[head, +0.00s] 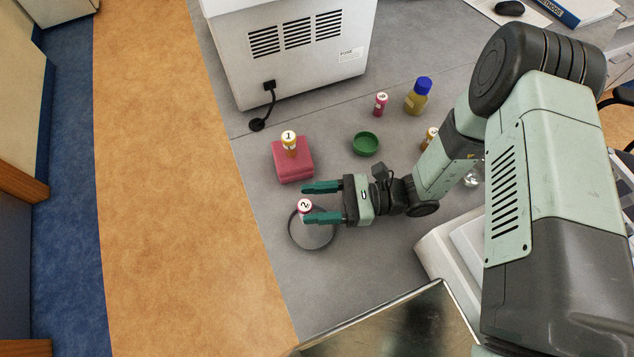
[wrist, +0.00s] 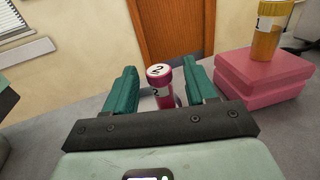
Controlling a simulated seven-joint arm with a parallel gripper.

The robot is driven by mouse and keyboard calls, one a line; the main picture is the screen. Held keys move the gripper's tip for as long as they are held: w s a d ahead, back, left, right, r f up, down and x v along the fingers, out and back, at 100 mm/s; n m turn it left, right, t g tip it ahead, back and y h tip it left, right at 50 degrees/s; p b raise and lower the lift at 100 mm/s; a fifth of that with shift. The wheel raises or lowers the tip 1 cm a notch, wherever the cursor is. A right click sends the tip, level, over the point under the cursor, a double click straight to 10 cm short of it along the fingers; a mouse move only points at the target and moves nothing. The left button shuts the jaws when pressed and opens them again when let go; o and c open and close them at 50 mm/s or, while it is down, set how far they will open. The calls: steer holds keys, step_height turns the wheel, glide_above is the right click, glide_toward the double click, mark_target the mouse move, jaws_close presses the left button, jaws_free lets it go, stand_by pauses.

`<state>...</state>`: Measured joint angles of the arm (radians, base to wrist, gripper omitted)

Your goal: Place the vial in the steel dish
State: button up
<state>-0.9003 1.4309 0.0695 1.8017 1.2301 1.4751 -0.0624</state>
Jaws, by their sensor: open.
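A pink vial (head: 304,206) with a white-rimmed cap marked 2 stands upright in the round steel dish (head: 312,248), toward its far side. My gripper (head: 307,203) is open, with its two green fingers on either side of the vial. In the wrist view the vial (wrist: 162,90) shows between the spread fingers (wrist: 160,92), with a visible gap on each side. Its lower part is hidden behind my gripper there. An amber vial (head: 290,147) marked 1 stands on a pink box (head: 293,165); it also shows in the wrist view (wrist: 268,32).
A green bowl (head: 366,144), another pink vial (head: 381,104), a blue-capped bottle (head: 418,98) and another amber vial (head: 430,137) stand farther back. A white machine (head: 295,70) is behind. The bench left of the dish is narrow and ends at its edge.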

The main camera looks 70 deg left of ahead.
steer(key=shift+r, duration=0.1)
steer(key=shift+w+r, duration=0.15)
steer(key=shift+w, duration=0.1)
steer(key=v, duration=0.7)
steer(key=shift+d, duration=0.1)
steer(key=w+d+r+n+t+h, duration=0.1)
steer(key=w+d+r+n+t, duration=0.1)
steer(key=w+d+r+t, duration=0.75)
steer(key=w+d+r+n+h, duration=0.1)
steer(key=w+d+r+n, duration=0.15)
steer(key=w+r, duration=0.75)
steer(key=s+d+r+t+h, duration=0.1)
steer(key=s+d+r+t, duration=0.1)
steer(key=d+r+t, duration=0.2)
steer(key=s+d+r+t+h, duration=0.1)
steer(key=s+d+r+t, duration=0.2)
steer(key=d+r, duration=0.6)
steer(key=s+d+r+t+h, duration=0.1)
steer(key=s+d+r+t, duration=0.2)
steer(key=d+r+t, duration=0.3)
steer(key=d+r, duration=0.1)
steer(key=d, duration=0.2)
steer(key=shift+s+d+r+h, duration=0.2)
steer(key=shift+d+r+h, duration=0.05)
steer(key=shift+h, duration=0.05)
